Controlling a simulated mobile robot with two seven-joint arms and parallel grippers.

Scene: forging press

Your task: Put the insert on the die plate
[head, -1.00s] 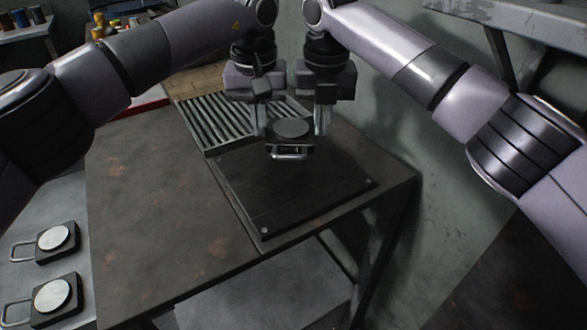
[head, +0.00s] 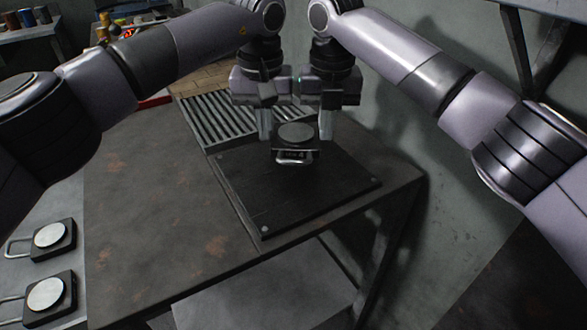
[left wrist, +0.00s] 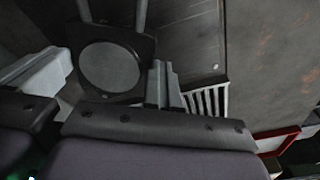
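The insert (head: 296,143) is a dark block with a pale grey round top and a metal loop handle on its near side. It is between my two grippers over the rear part of the black die plate (head: 275,200); it looks raised above the plate, but the gap below is hidden. My left gripper (head: 264,136) is at its left side and my right gripper (head: 327,136) at its right side. Each finger pair looks closed together against or very close to the insert's side.
The die plate lies on a rusty steel table (head: 150,220), bare on its left. A slatted roller rack (head: 215,118) is behind the plate. Two similar inserts (head: 50,237) (head: 47,295) lie on a grey surface at lower left. A wall stands close on the right.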

